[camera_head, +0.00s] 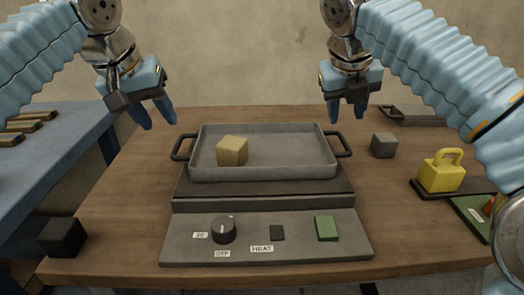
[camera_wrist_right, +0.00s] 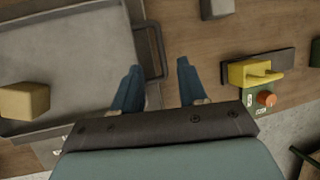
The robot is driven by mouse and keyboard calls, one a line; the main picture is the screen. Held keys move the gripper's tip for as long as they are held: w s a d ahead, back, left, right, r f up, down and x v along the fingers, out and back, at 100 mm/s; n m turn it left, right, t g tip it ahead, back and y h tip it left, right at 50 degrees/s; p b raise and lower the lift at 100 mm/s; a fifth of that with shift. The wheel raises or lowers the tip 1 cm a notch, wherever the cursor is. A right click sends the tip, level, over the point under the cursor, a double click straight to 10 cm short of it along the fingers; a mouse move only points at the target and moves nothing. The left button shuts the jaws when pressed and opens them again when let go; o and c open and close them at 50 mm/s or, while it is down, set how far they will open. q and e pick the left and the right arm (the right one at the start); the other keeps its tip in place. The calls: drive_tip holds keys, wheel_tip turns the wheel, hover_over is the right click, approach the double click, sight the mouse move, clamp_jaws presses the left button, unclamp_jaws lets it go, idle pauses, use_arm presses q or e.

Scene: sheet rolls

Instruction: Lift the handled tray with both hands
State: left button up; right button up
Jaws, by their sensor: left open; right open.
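The grey handled tray (camera_head: 265,172) sits on the hot plate in the middle of the table, with a dark loop handle at each end. A tan block (camera_head: 232,151) lies inside it, left of centre. My left gripper (camera_head: 160,117) is open and empty, above and left of the left handle (camera_head: 183,147). My right gripper (camera_head: 358,110) is open and empty, above the right handle (camera_head: 342,145). In the right wrist view, my right gripper's blue fingers (camera_wrist_right: 160,85) stand apart, close to the right handle (camera_wrist_right: 152,50); no contact is visible.
The hot plate (camera_head: 265,203) has a front panel with a knob (camera_head: 223,230) and a green button (camera_head: 326,228). A grey cube (camera_head: 384,145), a yellow padlock-like piece (camera_head: 441,172) and a green board (camera_head: 472,216) lie right. A black cube (camera_head: 62,237) sits front left.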

sight(176, 145)
use_arm(q)
drive_tip(key=x, duration=0.8)
drive_tip(key=shift+w+f, duration=0.1)
drive_tip(key=shift+f, duration=0.3)
use_arm(e)
drive_tip(key=x, duration=0.8)
drive_tip(key=shift+f, duration=0.4)
use_arm(q)
clamp_jaws()
use_arm(e)
clamp_jaws()
use_arm(q)
drive_tip(key=shift+r, duration=0.1)
use_arm(e)
drive_tip(key=shift+w+r, duration=0.1)
